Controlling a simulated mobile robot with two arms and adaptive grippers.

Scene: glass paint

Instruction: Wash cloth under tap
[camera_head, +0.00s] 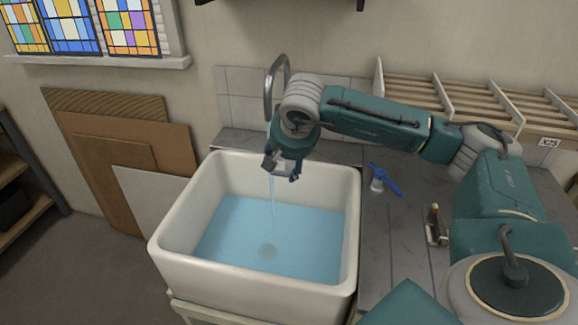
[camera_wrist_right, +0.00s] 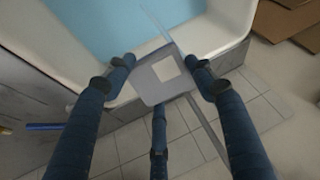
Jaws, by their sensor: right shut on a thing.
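My right gripper (camera_head: 281,171) hangs over the far part of the white sink (camera_head: 172,238), close below the curved metal tap (camera_head: 269,92). A thin stream of water (camera_head: 273,200) falls beside the gripper into blue water in the sink. In the right wrist view, the fingers of the right gripper (camera_wrist_right: 160,85) are closed around a small flat grey piece (camera_wrist_right: 150,90) with a pale square on it. It may be the cloth; I cannot tell for sure. Thin pale strips cross it. My left gripper is not in view.
Brown boards (camera_head: 130,130) lean on the wall at left. A wooden rack (camera_head: 420,90) stands behind my arm.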

